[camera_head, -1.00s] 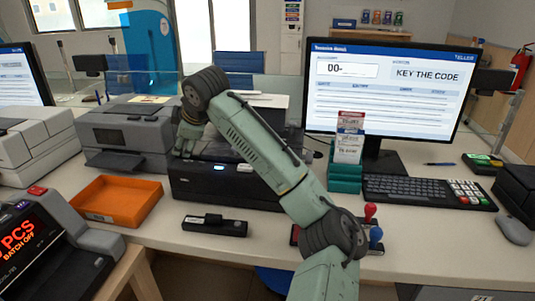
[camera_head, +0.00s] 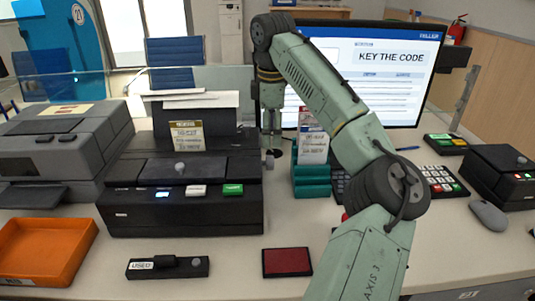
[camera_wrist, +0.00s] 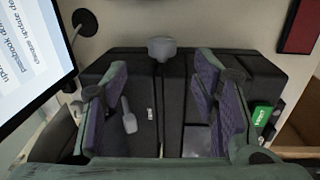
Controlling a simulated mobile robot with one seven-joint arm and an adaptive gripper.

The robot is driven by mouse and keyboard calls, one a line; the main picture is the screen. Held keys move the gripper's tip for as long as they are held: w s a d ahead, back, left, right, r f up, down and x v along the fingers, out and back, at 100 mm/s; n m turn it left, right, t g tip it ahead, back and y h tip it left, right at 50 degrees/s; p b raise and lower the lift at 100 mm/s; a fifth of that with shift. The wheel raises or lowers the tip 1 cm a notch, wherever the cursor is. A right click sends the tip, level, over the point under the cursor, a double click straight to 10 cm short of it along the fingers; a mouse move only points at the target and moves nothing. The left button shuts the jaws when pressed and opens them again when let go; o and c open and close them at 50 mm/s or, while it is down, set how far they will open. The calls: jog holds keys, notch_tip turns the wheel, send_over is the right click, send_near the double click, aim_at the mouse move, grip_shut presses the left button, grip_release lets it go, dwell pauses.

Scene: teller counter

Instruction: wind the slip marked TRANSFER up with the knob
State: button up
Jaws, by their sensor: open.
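A black slip printer (camera_head: 185,190) stands left of centre on the counter. A slip (camera_head: 187,135) with a yellow heading stands upright at its back; I cannot read the heading for certain. A grey knob (camera_head: 268,164) sticks out of the printer's right side. In the wrist view the knob (camera_wrist: 161,48) is at the top middle, beyond the fingertips. My gripper (camera_wrist: 160,78) is open and empty, pointing down over the printer's right end, its fingers spread to either side of the knob's line. It looks apart from the knob. In the head view the gripper (camera_head: 271,140) is partly hidden.
A teal rack (camera_head: 312,183) of slips stands close right of my gripper, with the monitor (camera_head: 400,65) behind. A red pad (camera_head: 287,262) and a stamp (camera_head: 167,267) lie in front of the printer. A grey printer (camera_head: 60,150) and orange tray (camera_head: 42,252) are at left.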

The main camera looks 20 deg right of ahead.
aim_at(271, 157)
jog(key=f, duration=0.3)
jog(key=f+p, duration=0.1)
jog(key=f, duration=0.5)
jog(key=shift+w+d+f, duration=0.15)
jog(key=shift+w+f, duration=0.2)
jog(key=shift+w, duration=0.05)
jog(key=shift+c, duration=0.5)
